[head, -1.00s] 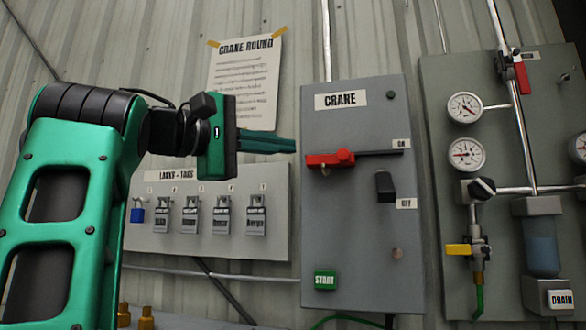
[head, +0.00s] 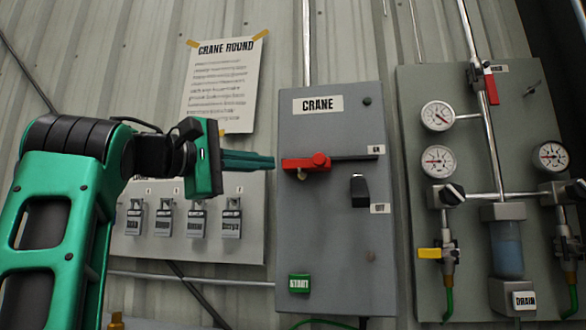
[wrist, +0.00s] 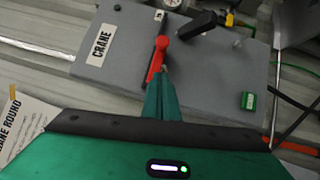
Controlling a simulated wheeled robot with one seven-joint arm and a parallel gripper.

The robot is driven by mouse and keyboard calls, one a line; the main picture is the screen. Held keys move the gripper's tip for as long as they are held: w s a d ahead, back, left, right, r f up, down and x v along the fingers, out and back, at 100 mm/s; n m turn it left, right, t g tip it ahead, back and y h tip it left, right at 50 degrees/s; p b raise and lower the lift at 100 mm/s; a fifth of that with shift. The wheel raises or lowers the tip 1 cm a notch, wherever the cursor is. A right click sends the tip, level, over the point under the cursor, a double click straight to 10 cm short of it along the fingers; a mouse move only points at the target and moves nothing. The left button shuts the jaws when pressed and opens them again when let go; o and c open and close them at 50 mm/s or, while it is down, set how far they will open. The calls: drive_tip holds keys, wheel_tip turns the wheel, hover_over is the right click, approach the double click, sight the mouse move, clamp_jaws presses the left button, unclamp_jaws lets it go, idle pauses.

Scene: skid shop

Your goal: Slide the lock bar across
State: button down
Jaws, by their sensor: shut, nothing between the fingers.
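The lock bar is red with a rounded knob (head: 319,160) and lies across the left part of the grey CRANE panel (head: 335,235). A dark slot (head: 355,157) runs right from it toward the ON label. My gripper (head: 272,163) is shut and empty, pointing right, with its tips close to the bar's left end at about the same height. In the wrist view the shut fingers (wrist: 161,95) point at the red bar (wrist: 156,62); whether they touch it I cannot tell.
A black switch (head: 359,190) and a green START button (head: 299,284) are on the panel. A board of several padlocks (head: 231,217) is behind my arm. Gauges and pipes (head: 438,116) stand on a panel to the right.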

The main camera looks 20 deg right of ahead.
sight(298, 161)
drive_tip(key=shift+w+d+r, duration=0.1)
drive_tip(key=shift+d+r, duration=0.1)
drive_tip(key=shift+d, duration=1.1)
drive_tip(key=shift+s+d+r, duration=0.1)
drive_tip(key=shift+d+r, duration=0.05)
drive_tip(key=shift+d, duration=1.2)
drive_tip(key=shift+w+d+r, duration=0.1)
drive_tip(key=shift+d+r, duration=0.1)
drive_tip(key=shift+d, duration=1.1)
